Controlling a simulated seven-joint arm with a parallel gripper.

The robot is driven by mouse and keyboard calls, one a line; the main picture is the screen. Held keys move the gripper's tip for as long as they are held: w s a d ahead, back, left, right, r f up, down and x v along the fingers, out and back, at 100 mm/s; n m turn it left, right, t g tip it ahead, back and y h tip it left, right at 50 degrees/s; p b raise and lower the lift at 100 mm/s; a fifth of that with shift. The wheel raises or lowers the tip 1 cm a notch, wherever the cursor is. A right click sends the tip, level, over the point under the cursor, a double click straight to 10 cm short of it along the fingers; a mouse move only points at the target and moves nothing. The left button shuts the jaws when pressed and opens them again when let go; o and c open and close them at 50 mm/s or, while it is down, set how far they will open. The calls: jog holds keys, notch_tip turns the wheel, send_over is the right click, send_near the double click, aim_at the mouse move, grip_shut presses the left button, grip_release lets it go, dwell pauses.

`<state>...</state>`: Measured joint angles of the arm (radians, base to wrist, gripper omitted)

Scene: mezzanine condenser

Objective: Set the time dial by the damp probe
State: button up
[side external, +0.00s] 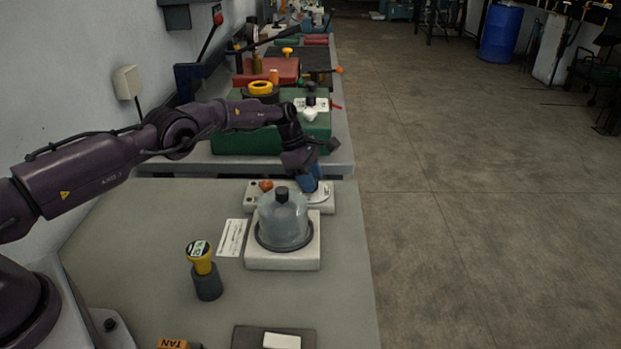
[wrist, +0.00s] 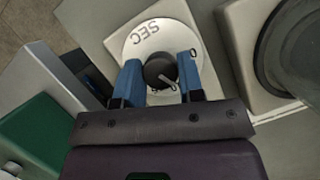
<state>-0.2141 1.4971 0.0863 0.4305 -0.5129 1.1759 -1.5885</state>
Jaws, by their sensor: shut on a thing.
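The time dial (wrist: 152,40) is a white disc marked "SEC" and "0", with a dark round knob (wrist: 159,68) at its centre and a pale pointer line. It sits on a white timer box (side external: 254,200) behind the bell jar in the side view. My gripper (wrist: 161,80) is shut on the knob, one blue finger on each side; in the side view my gripper (side external: 312,185) points down at the box's right part. A yellow-headed instrument (side external: 202,262) with a round display stands upright in a dark holder (side external: 207,285); it may be the damp probe. Its reading is illegible.
A clear bell jar (side external: 284,222) stands on a white base (side external: 282,261) just in front of the timer box. A printed card (side external: 232,238) lies to its left. A green case (side external: 240,141) is on the bench behind. The bench's right edge drops to floor.

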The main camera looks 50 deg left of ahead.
dwell(0.3)
jog(key=o, duration=0.9)
jog(key=v, duration=1.3)
jog(key=shift+a, duration=0.15)
jog(key=shift+f, duration=0.1)
